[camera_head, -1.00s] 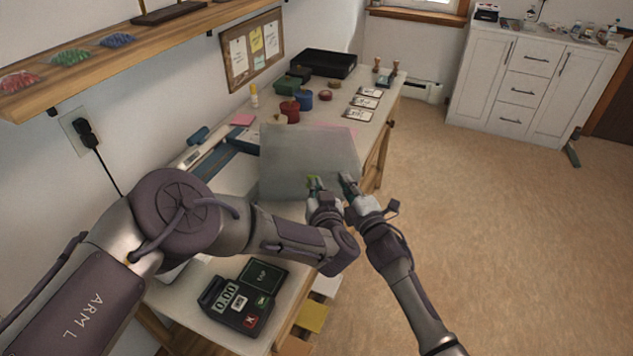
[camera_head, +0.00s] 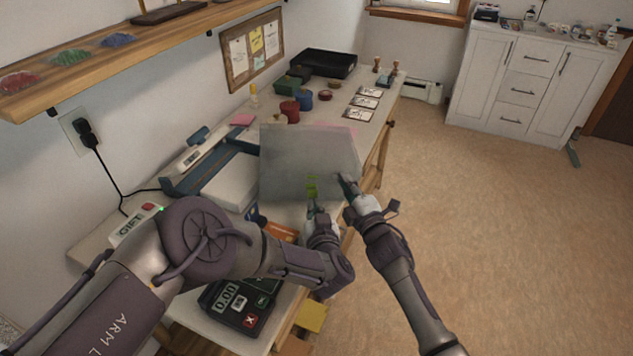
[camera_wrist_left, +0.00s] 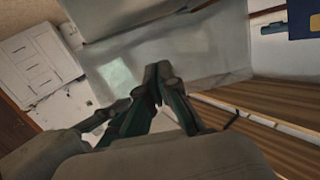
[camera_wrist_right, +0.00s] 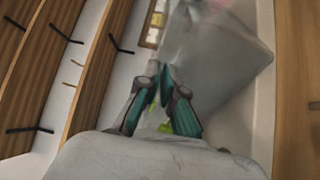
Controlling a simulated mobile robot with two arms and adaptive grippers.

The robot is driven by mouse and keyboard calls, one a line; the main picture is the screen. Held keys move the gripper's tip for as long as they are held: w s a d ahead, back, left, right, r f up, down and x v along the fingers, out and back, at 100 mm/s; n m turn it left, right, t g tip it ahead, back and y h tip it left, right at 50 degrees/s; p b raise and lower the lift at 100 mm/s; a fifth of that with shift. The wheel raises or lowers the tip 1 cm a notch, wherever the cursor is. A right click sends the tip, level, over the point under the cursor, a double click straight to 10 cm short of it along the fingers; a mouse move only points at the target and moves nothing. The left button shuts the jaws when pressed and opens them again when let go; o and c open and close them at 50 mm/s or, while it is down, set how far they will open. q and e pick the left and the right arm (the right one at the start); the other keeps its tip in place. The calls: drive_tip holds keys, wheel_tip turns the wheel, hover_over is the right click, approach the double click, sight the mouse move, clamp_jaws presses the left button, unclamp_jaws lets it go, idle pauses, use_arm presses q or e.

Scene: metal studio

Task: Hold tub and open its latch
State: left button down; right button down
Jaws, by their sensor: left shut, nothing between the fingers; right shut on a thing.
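The tub (camera_head: 300,158) is a translucent grey box above the workbench, with a small green latch (camera_head: 312,187) at its lower front side. My right gripper (camera_head: 344,182) is shut on the tub near its lower right edge. The tub (camera_wrist_right: 225,65) fills the upper middle of the right wrist view, with bits of green beside the fingers. My left gripper (camera_head: 312,206) is shut and empty just below the latch. In the left wrist view the tub (camera_wrist_left: 190,55) lies behind the closed fingertips (camera_wrist_left: 156,76). I cannot tell whether the latch is open.
A card terminal (camera_head: 235,300) is partly hidden under my left arm. A paper trimmer (camera_head: 190,160) lies left of the tub. Red and blue pots (camera_head: 290,110), a black tray (camera_head: 322,64) and cards (camera_head: 362,102) stand farther back. The floor at right is clear.

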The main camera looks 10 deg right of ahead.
use_arm(q)
drive_tip(key=shift+f, duration=0.3)
idle(0.5)
drive_tip(key=c, duration=1.9)
unclamp_jaws()
drive_tip(key=s, duration=0.3)
drive_tip(key=s+r, duration=0.1)
drive_tip(key=s, duration=0.3)
drive_tip(key=s+r, duration=0.1)
drive_tip(key=s, duration=0.3)
drive_tip(key=shift+s+a, duration=0.1)
drive_tip(key=o, duration=0.3)
drive_tip(key=shift+s, duration=0.1)
drive_tip(key=o, duration=0.6)
drive_tip(key=r+g, duration=0.1)
drive_tip(key=r, duration=0.1)
drive_tip(key=w+r+g, duration=0.1)
drive_tip(key=r, duration=0.1)
drive_tip(key=shift+w+y, duration=0.1)
drive_tip(key=shift+y, duration=0.3)
drive_tip(key=shift+o, duration=0.2)
drive_tip(key=shift+g, duration=0.3)
drive_tip(key=x, duration=1.1)
drive_tip(key=shift+w+d+f, duration=0.15)
drive_tip(key=shift+w+d, duration=0.1)
drive_tip(key=shift+w, duration=0.15)
drive_tip(key=shift+c, duration=0.2)
